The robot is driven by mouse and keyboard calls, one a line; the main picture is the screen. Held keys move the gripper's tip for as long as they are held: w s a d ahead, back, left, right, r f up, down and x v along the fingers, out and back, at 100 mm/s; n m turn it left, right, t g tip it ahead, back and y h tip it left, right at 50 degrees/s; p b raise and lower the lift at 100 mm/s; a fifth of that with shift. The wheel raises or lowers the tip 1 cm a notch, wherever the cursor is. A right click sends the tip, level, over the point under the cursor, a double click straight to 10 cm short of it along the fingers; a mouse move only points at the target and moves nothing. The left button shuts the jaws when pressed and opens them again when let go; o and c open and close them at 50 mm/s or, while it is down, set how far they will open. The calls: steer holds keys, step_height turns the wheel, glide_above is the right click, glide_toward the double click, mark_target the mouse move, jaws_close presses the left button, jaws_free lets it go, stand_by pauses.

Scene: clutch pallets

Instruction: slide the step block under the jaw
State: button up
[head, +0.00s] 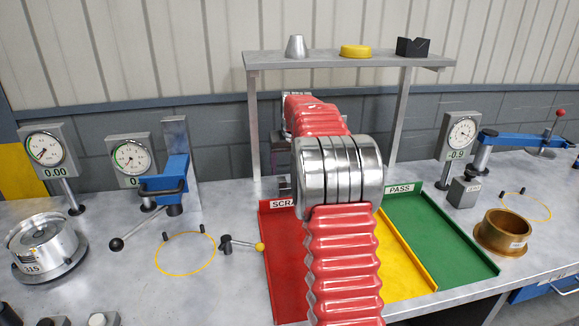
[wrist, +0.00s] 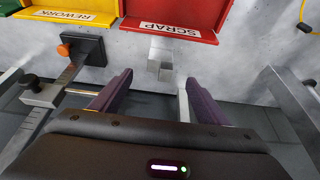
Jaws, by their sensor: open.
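In the wrist view a small grey metal block with a step (wrist: 160,62), which looks like the step block, stands on the bench in front of the SCRAP tray. My gripper (wrist: 157,85) is open and empty. Its two purple fingers point towards the block, one to each side of its line, and I see no contact. To the left is a graduated gauge (wrist: 58,88) with a black base, an orange knob and a metal slider. Its jaw is not clear to make out. In the head view my red arm hides the gripper and that block.
The red SCRAP tray (wrist: 185,14), yellow REWORK tray (wrist: 62,14) and green PASS tray (head: 430,230) lie side by side. A shelf (head: 345,60) stands behind. A metal post (wrist: 290,100) rises right of my gripper. Dial gauges (head: 45,150) and a brass ring (head: 503,232) flank the bench.

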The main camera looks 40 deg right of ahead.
mark_target(287, 187)
steer(key=x, duration=1.3)
steer(key=shift+w+f, duration=0.1)
steer(key=shift+f, duration=0.35)
steer(key=shift+c, duration=0.5)
jaws_close()
